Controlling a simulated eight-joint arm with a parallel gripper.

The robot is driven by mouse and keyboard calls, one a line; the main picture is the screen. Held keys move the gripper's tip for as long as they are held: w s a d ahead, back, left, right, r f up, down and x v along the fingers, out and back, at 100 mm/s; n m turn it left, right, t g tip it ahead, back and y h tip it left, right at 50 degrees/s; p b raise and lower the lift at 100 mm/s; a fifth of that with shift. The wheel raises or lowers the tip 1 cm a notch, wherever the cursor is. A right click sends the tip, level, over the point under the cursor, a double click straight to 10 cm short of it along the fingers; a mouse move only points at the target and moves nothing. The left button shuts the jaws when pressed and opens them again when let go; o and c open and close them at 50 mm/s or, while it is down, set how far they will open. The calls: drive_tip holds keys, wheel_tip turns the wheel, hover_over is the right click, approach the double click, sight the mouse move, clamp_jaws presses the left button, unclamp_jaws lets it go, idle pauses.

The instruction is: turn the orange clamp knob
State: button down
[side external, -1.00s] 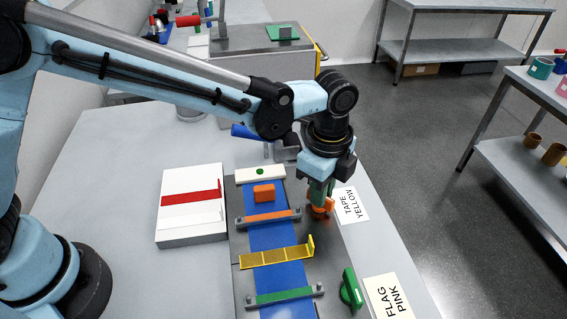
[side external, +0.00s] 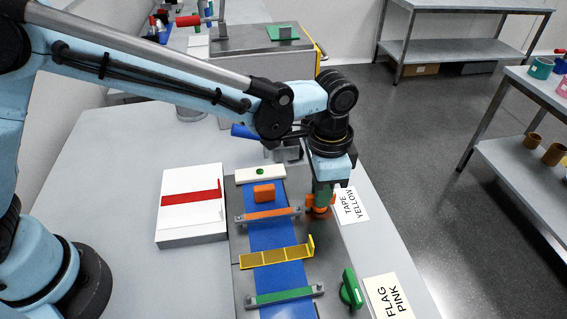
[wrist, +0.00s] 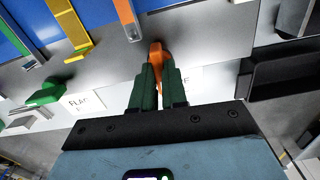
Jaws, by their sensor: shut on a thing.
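The orange clamp knob (side external: 320,208) stands at the right edge of the grey fixture, beside the end of the orange clamp bar (side external: 268,216). My gripper (side external: 321,197) points down over the knob and is shut on it. In the wrist view the orange knob (wrist: 156,56) sits between the two green fingers of my gripper (wrist: 157,82), with its top part showing past the tips. The fingers hide part of the knob in both views.
A green knob (side external: 351,289) stands nearer the front, with a green bar (side external: 284,295). A yellow scale piece (side external: 275,257) lies across the blue strip (side external: 277,275). A white block with a red strip (side external: 190,232) is at left. Labels reading TAPE YELLOW (side external: 352,205) and FLAG PINK (side external: 388,297) lie at right.

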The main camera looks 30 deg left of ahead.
drive_tip(key=shift+n, duration=0.5)
drive_tip(key=c, duration=1.2)
unclamp_jaws()
drive_tip(key=shift+o, duration=0.2)
wheel_tip(320, 180, up, 12)
drive_tip(key=shift+a+r, duration=0.15)
drive_tip(key=s+a+r+n+t+h, duration=0.1)
drive_tip(key=a+n+t, duration=0.1)
drive_tip(key=a, duration=0.6)
drive_tip(key=s+a+r+n+t, duration=0.1)
drive_tip(key=s+a+n, duration=0.1)
drive_tip(key=a, duration=0.5)
drive_tip(key=s+a+f+n+t, duration=0.2)
drive_tip(key=s+a, duration=0.1)
drive_tip(key=a, duration=0.2)
drive_tip(key=s+a+f+n+t+y, duration=0.1)
drive_tip(key=s+a+f+n+t, duration=0.1)
drive_tip(key=a, duration=0.4)
drive_tip(key=shift+s+f+n, duration=0.4)
drive_tip(key=shift+s+f, duration=0.3)
drive_tip(key=shift+s, duration=0.05)
